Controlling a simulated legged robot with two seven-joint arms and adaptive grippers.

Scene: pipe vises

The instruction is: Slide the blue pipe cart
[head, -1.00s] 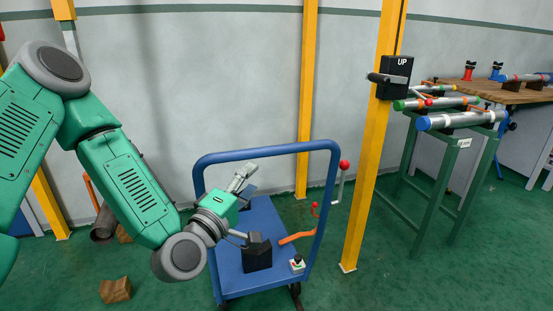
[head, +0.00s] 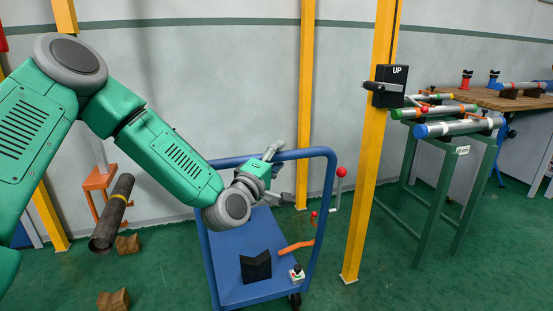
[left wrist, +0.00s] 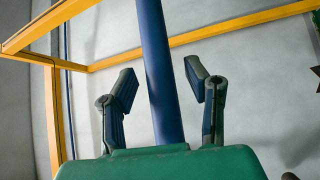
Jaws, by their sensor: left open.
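The blue pipe cart (head: 235,248) stands on the green floor, its hoop-shaped push handle (head: 327,200) upright. A black V-block (head: 256,266) sits on its deck. My left gripper (head: 280,173) is open at the handle's top bar, one finger above the bar and one below in the head view. In the left wrist view, the blue handle bar (left wrist: 158,60) runs between the spread fingers of the gripper (left wrist: 162,78); I cannot tell whether either finger touches it. My right gripper is not in view.
A yellow post (head: 366,190) with a black UP box (head: 391,86) stands right of the cart. A green pipe stand (head: 428,200) is behind it. A dark pipe (head: 113,213) leans on an orange stand at left, near wooden blocks (head: 114,300).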

